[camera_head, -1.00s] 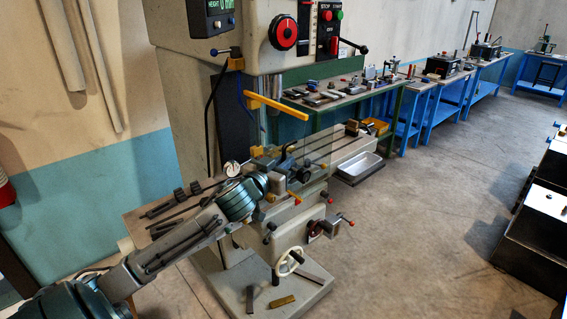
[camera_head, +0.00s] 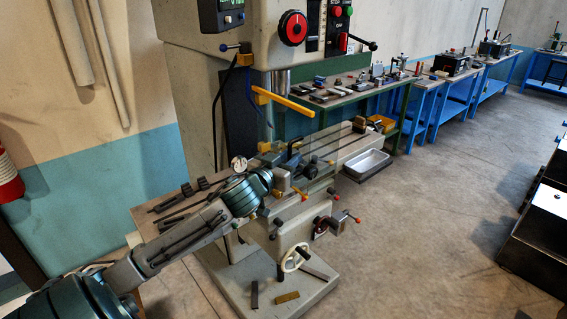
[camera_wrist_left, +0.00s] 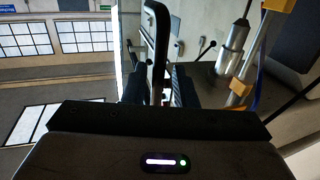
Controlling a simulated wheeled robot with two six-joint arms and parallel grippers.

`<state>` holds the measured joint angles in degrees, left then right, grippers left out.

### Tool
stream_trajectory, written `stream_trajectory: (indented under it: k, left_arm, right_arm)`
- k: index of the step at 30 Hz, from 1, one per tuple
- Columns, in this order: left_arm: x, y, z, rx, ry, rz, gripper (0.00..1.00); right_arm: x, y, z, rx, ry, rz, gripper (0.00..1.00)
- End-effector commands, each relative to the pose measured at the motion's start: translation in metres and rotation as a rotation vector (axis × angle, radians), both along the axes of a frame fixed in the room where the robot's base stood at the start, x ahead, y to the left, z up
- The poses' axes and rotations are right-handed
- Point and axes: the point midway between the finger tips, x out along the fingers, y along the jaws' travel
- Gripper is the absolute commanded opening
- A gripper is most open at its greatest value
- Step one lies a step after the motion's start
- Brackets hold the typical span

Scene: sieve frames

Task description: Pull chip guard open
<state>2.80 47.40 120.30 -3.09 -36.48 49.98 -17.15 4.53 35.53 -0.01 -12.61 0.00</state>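The chip guard shows in the head view as a yellow bar (camera_head: 285,103) beside the milling machine's spindle (camera_head: 275,83). I cannot make out a clear pane on it for certain. My right gripper is out of view.
The machine table (camera_head: 335,147) runs under my left arm. A dial gauge (camera_head: 239,163) and a handwheel (camera_head: 294,259) are close by. A silver tray (camera_head: 367,164) lies to the right. Workbenches (camera_head: 340,101) line the wall behind.

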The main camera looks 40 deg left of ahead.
Motion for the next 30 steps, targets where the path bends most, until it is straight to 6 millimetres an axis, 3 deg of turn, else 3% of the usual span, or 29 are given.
stream_trajectory:
  k: [18,28,30]
  left_arm:
    - [-0.054,-0.006,-0.002,0.007,0.003,-0.004,0.25]
    - [-0.08,-0.008,-0.001,0.008,0.006,-0.003,0.25]
    - [-0.085,-0.007,0.002,0.003,0.008,0.001,0.25]
  right_arm:
    - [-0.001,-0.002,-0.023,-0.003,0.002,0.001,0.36]
    - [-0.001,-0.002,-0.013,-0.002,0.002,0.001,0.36]
    - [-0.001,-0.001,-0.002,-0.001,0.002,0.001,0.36]
